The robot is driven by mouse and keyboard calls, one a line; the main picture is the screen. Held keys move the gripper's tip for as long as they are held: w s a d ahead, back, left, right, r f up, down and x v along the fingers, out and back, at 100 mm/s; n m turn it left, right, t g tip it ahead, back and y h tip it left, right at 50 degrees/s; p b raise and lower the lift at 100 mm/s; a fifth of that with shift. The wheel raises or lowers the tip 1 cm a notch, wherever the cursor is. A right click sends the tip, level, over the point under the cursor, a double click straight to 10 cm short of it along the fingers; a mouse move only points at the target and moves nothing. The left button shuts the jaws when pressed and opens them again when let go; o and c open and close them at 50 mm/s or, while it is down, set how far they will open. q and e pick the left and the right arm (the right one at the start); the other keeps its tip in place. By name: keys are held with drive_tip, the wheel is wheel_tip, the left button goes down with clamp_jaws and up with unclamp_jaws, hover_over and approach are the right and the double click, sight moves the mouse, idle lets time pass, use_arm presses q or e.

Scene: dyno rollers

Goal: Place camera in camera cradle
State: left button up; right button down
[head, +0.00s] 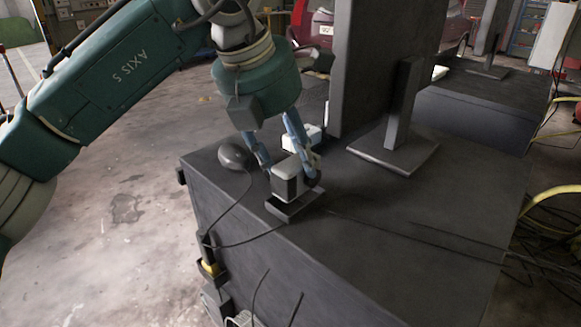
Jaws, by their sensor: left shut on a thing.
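My left gripper (292,177) reaches down from the upper left over the dark cabinet top. It is shut on the camera (290,186), a small box with a light top and a dark front face. The camera is upright between the fingers. Directly below it is the camera cradle (294,206), a low dark block on the cabinet top near its left edge. The camera appears to be at the cradle, but I cannot tell whether it rests in it. My right gripper is not in view.
The cabinet top (420,215) carries a dark mouse (234,153) with a cable left of the gripper, and a monitor (378,60) on a stand behind. A white object (301,137) lies behind the gripper. Yellow hoses (553,190) hang at the right. The front right of the top is clear.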

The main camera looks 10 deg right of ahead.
sight(286, 161)
use_arm(q)
wheel_tip(286, 161, down, 3)
drive_tip(key=shift+r, duration=0.2)
drive_tip(key=shift+w+f, duration=0.1)
drive_tip(key=shift+f, duration=0.15)
drive_tip(key=o, duration=1.3)
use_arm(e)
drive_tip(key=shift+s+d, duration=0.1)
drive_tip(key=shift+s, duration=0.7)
use_arm(q)
drive_tip(key=shift+r+p, duration=0.3)
drive_tip(key=shift+a+r+b, duration=0.15)
drive_tip(key=shift+r+b, duration=0.1)
drive_tip(key=shift+b, duration=0.05)
drive_tip(key=b+v, duration=0.1)
drive_tip(key=v, duration=1)
drive_tip(key=shift+r, duration=0.1)
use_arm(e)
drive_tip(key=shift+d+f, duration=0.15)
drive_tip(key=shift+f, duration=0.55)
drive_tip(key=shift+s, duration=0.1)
